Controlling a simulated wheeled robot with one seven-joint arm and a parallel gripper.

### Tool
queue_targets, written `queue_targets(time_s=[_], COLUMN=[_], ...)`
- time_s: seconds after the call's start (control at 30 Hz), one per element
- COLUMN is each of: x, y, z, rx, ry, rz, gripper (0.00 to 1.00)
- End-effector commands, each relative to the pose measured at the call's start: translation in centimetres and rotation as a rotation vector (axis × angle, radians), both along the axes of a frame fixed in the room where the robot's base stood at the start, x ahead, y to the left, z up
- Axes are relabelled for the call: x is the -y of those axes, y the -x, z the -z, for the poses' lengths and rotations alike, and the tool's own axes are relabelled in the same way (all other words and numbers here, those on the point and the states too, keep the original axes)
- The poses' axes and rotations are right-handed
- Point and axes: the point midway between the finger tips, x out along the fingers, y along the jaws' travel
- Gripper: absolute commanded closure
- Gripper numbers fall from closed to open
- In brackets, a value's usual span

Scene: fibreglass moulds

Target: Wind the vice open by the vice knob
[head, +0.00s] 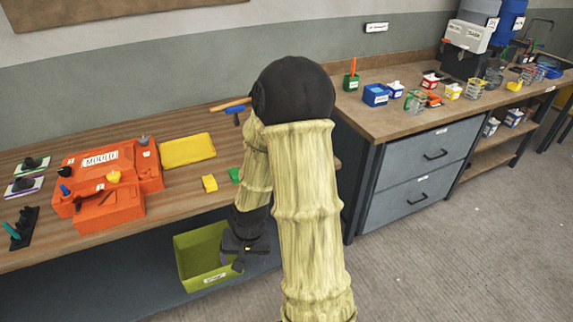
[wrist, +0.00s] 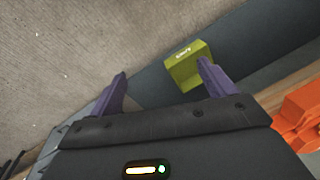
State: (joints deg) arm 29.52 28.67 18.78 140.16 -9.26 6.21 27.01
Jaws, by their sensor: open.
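My gripper (wrist: 163,68) is open and empty, its two purple fingers spread wide in the wrist view. In the head view my gripper (head: 238,262) hangs beside the front of the wooden bench, by the yellow-green bin. An orange block labelled MOULD (head: 100,170) sits on the bench to the left, well apart from my gripper. It carries small knobs: a yellow one (head: 113,177), a grey one (head: 143,141) and a blue one (head: 65,189). I cannot tell which, if any, is the vice knob. Part of the orange block (wrist: 300,118) shows at the wrist view's right edge.
The yellow-green bin (head: 190,262) stands low under the bench; it also shows in the wrist view (wrist: 181,73). A drawer cabinet (head: 420,165) stands right. The floor ahead is clear.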

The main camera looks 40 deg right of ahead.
Motion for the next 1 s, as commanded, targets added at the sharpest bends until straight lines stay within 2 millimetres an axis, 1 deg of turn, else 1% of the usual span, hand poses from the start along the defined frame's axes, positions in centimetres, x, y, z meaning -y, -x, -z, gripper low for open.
queue_targets(time_s=[0.03, 0.2, 0.3, 0.43, 0.57, 0.83, 0.87, 1.0], x=[-0.6, -2.2, -3.4, -4.7, -5.3, -5.3, -5.3, -5.3], y=[0.2, 1.6, 2.6, 3.9, 4.7, 4.8, 4.8, 4.8], z=[-1.6, -6.0, -8.5, -10.8, -11.9, -12.0, -12.0, -12.0], rx=[0.014, 0.045, 0.071, 0.103, 0.119, 0.119, 0.119, 0.119], ry=[0.041, 0.14, 0.178, 0.2, 0.206, 0.205, 0.205, 0.205], rz=[-0.065, -0.256, -0.36, -0.464, -0.518, -0.526, -0.526, -0.525], gripper=[0.17, 0.17, 0.17, 0.17, 0.17, 0.17, 0.21, 0.49])
